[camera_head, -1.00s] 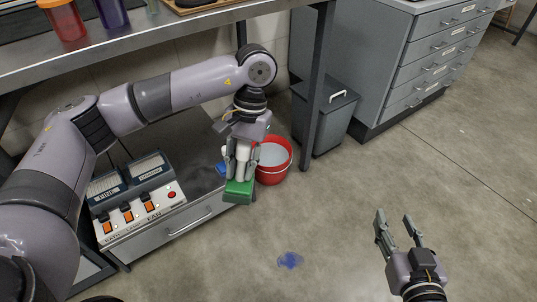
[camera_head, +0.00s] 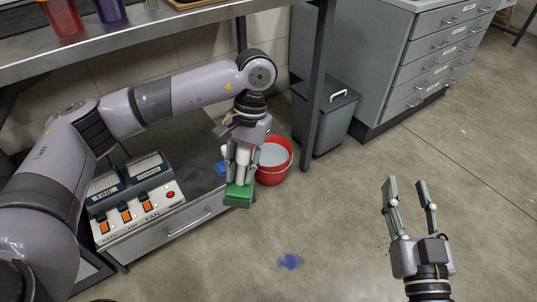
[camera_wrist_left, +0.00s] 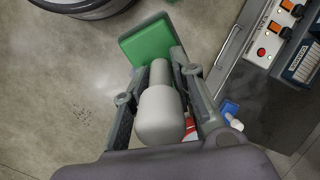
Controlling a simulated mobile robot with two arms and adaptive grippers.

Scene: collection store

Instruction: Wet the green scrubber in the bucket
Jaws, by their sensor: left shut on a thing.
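The green scrubber (camera_head: 239,196) is a green block with a pale handle. My left gripper (camera_head: 240,174) is shut on its handle and holds it block end down, in front of and a little left of the bucket in the head view. In the left wrist view the pale handle (camera_wrist_left: 161,112) lies between the fingers and the green block (camera_wrist_left: 147,42) is beyond the fingertips. The red bucket (camera_head: 287,170) stands on the floor under the bench with pale liquid in it; the gripper hides part of its left side. My right gripper (camera_head: 408,190) is open and empty over the floor.
A control box (camera_head: 137,203) with orange switches sits on a low grey cabinet at left. A small blue item (camera_head: 221,168) lies beside the gripper. A grey bin (camera_head: 327,118) and drawers (camera_head: 440,55) stand behind. The right floor is clear.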

